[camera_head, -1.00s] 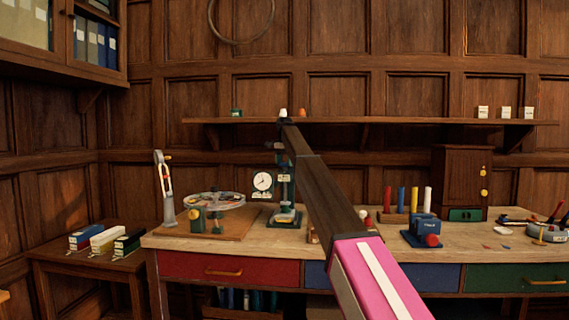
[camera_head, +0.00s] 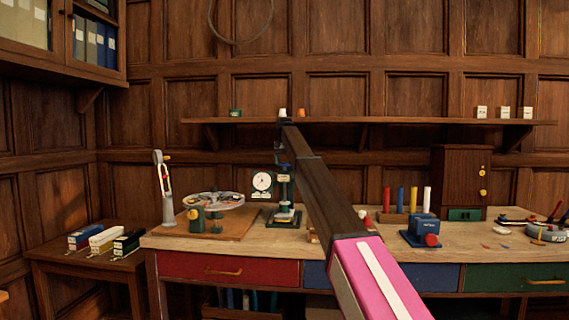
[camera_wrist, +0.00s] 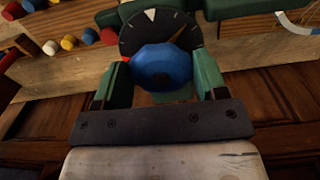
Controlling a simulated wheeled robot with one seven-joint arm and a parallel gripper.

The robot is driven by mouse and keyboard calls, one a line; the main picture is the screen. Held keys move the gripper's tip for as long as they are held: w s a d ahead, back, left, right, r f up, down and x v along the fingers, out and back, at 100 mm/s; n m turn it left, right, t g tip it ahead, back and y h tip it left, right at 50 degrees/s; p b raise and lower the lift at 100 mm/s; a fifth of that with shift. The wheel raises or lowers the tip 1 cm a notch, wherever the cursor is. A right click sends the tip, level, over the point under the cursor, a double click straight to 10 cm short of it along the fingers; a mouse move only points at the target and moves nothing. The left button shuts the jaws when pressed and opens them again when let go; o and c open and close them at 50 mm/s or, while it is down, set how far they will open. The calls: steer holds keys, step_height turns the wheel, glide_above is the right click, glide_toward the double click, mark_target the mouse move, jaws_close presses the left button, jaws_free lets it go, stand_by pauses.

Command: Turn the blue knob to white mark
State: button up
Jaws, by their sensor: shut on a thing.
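The blue knob (camera_wrist: 165,66) sits in front of a dark round dial (camera_wrist: 135,34) in the wrist view. The white mark (camera_wrist: 150,15) is a small wedge at the dial's top. A thin orange-tan line (camera_wrist: 180,32) lies on the dial up and to the right of the knob, and a reddish mark shows at its left. My gripper (camera_wrist: 162,76) has its green fingers on either side of the knob, shut on it. In the head view, the end of my arm hangs over the bench beside a small white clock face (camera_head: 262,181); I cannot make out the knob there.
A blue block with a red knob (camera_head: 422,230), coloured cylinders (camera_head: 400,200) and a wooden cabinet (camera_head: 461,180) stand at right. A shelf (camera_head: 400,121) runs behind my arm.

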stand_by(0.3)
steer(key=o, duration=0.9)
steer(key=shift+o, duration=0.2)
